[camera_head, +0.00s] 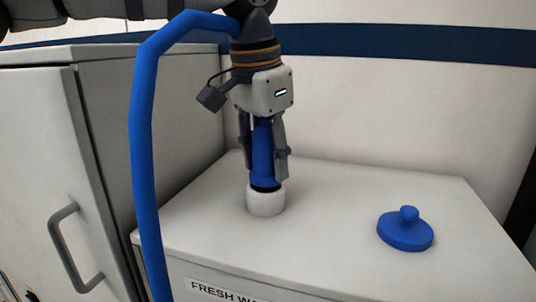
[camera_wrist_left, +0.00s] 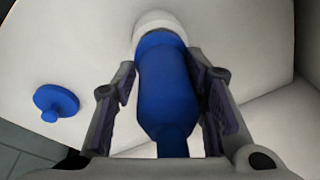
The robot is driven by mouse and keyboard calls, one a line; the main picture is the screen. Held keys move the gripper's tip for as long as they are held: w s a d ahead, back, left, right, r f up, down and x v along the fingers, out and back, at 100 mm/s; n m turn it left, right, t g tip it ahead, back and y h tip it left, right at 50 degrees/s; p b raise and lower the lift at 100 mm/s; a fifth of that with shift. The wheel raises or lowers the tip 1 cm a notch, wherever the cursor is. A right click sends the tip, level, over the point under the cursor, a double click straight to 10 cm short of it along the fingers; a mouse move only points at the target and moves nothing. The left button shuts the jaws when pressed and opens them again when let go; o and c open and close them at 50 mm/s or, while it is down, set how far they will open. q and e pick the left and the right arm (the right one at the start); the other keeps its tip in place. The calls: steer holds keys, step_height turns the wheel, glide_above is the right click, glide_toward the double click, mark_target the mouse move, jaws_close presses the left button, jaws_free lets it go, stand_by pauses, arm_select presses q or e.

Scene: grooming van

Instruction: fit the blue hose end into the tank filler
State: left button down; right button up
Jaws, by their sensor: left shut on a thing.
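My left gripper (camera_head: 264,160) points down, shut on the blue hose end (camera_head: 263,152). The hose end is upright, and its dark lower tip meets the opening of the white tank filler (camera_head: 266,202). How deep the tip sits inside cannot be told. The wrist view shows the hose end (camera_wrist_left: 165,85) between both fingers, with the white filler (camera_wrist_left: 158,22) at its far end. The blue hose (camera_head: 146,150) loops from near the wrist down the left. My right gripper is in neither view.
A blue cap with a knob (camera_head: 405,231) lies on the white tank top (camera_head: 335,245), right of the filler. A cabinet with a grey handle (camera_head: 72,250) stands at the left. A label (camera_head: 230,292) reading "FRESH WA" is on the tank front. The tank top around the filler is otherwise clear.

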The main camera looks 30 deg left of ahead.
arm_select(q)
steer(key=shift+f, duration=0.45)
steer(key=c, duration=0.9)
jaws_free()
steer(key=shift+f, duration=0.1)
